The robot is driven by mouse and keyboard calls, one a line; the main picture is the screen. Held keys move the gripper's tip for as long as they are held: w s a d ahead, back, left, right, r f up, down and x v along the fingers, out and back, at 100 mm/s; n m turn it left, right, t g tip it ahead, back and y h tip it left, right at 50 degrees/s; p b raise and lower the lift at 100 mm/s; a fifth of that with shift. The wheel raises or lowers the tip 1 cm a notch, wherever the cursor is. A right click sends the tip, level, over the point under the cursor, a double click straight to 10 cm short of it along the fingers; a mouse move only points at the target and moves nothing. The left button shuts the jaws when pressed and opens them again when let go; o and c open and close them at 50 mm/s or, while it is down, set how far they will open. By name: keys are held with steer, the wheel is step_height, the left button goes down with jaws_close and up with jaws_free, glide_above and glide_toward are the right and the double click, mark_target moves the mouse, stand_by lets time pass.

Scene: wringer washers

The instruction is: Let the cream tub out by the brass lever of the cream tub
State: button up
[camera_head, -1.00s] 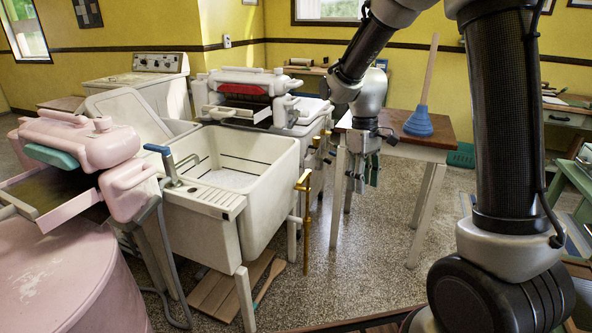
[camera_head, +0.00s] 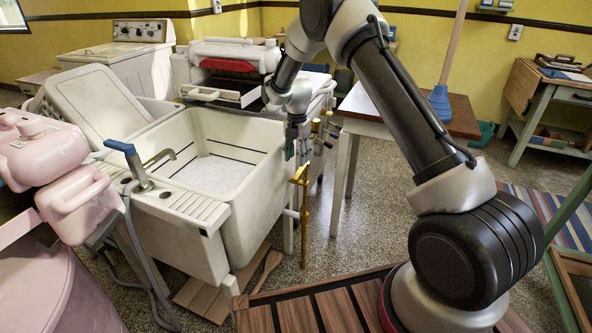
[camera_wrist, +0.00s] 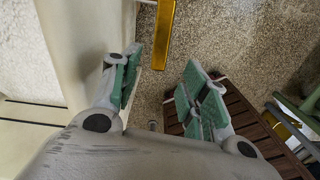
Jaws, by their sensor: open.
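The cream tub (camera_head: 262,190) stands in the middle of the head view, with a pale, whitish surface low inside it. Its brass lever (camera_head: 300,212) stands upright outside the tub's right front corner, with a short bar at the top. My gripper (camera_head: 296,143) points down by the tub's right rim, above and slightly behind the lever's top in that view. In the wrist view my gripper (camera_wrist: 163,62) is open and empty, with green pads. The brass bar (camera_wrist: 162,38) lies beyond the fingertips, between them in the picture and not held.
A blue-handled tap (camera_head: 128,158) stands at the tub's left. A pink washer (camera_head: 45,260) is at the left and a white washer (camera_head: 228,62) with a red part behind. A wooden table (camera_head: 462,118) with a plunger (camera_head: 440,103) stands right. Speckled floor is open between.

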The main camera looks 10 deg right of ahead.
mark_target(297, 175)
steer(key=shift+n, duration=0.8)
steer(key=shift+f, duration=0.35)
step_height(297, 175, down, 7)
steer(key=shift+f, duration=0.1)
jaws_close()
